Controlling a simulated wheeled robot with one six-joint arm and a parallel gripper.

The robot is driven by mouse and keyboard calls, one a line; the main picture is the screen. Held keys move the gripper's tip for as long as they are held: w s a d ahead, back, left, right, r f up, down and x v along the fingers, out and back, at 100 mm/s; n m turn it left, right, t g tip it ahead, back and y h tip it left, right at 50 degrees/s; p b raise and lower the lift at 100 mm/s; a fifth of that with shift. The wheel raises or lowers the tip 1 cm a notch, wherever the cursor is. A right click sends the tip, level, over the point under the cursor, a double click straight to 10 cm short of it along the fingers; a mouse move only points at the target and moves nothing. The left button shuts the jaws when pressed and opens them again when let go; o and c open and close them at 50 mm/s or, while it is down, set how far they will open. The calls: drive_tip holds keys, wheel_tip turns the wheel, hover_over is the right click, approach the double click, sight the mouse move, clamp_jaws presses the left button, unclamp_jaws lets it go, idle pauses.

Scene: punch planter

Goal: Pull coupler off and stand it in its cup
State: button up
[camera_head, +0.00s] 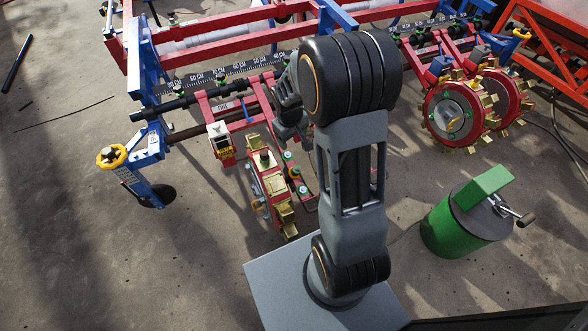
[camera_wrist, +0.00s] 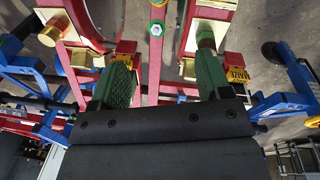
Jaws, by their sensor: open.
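My gripper (camera_wrist: 163,55) is open in the wrist view, its two green ribbed fingers wide apart above a black palm. A red bar with a green-and-white nut (camera_wrist: 156,30) shows between the fingers; I cannot tell whether anything touches them. In the head view my arm covers most of the gripper at the planter's middle. The planter (camera_head: 215,38) has a red and blue frame and hanging punch units. One red and gold punch wheel (camera_head: 268,185) hangs just left of my arm. I cannot pick out the coupler or its cup with certainty in either view.
A pair of red punch wheels with gold teeth (camera_head: 455,112) hangs at right. A green drum (camera_head: 462,228) with a crank stands on the floor at lower right. An orange frame (camera_head: 548,45) stands at upper right. Yellow handwheel (camera_head: 112,157) at left. Lower left floor is clear.

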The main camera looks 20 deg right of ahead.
sight(297, 169)
drive_tip(key=shift+n+g, duration=0.3)
drive_tip(key=shift+n, duration=0.1)
drive_tip(key=d+f+b, duration=0.1)
drive_tip(key=f+b, duration=0.2)
drive_tip(key=f, duration=0.5)
drive_tip(key=w+d+f+b, duration=0.1)
drive_tip(key=f+b, duration=0.2)
drive_tip(key=f, duration=0.6)
drive_tip(key=w+d+f+b, duration=0.1)
drive_tip(key=f+b, duration=0.2)
drive_tip(key=f, duration=0.5)
drive_tip(key=shift+w+d+f, duration=0.1)
drive_tip(key=shift+f, duration=0.15)
drive_tip(key=c, duration=1.2)
